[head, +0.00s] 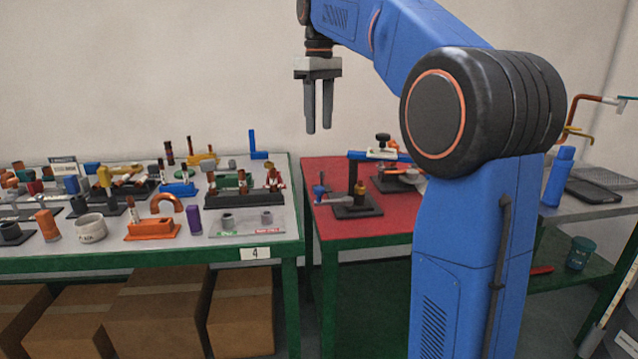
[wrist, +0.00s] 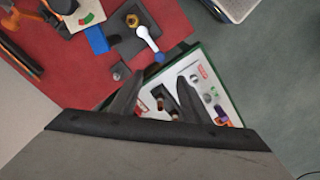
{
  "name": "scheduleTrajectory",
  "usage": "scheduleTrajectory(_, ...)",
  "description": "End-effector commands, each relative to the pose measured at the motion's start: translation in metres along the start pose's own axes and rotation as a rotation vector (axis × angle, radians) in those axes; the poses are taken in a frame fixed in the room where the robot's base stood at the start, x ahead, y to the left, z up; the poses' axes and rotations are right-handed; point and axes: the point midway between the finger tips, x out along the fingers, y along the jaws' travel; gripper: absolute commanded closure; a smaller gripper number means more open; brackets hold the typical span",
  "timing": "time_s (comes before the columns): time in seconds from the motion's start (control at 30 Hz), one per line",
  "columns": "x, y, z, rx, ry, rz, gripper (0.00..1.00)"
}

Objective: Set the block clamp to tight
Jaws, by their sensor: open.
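My gripper (head: 319,128) hangs open and empty, pointing down, high above the gap between the grey table and the red table. In the wrist view, its two dark fingers (wrist: 158,88) are spread apart with nothing between them. On the red table, a dark base plate (head: 352,211) carries a brass-brown fitting (head: 360,190) and a lever with a blue end (head: 319,190). The wrist view shows the brass fitting (wrist: 132,20) and the white, blue-tipped lever (wrist: 148,38). Behind stands a fixture with a black knob (head: 383,138) and a blue bar (head: 359,155). I cannot tell which part is the block clamp.
The grey table (head: 281,180) at left is crowded with small fixtures and coloured parts. Cardboard boxes (head: 158,315) stand underneath. The red table (head: 335,235) has bare room at its front. A side table (head: 600,206) at right holds a dark tray (head: 598,190).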

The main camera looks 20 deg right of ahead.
Motion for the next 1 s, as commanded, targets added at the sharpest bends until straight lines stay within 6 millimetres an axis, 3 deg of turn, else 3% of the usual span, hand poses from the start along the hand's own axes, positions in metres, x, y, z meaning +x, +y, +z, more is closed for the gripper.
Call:
scheduleTrajectory(0.27,0.018,0.001,-0.001,-0.004,-0.005,-0.003,0.57)
scheduleTrajectory(1.0,0.145,0.001,-0.001,-0.003,-0.004,-0.002,0.57)
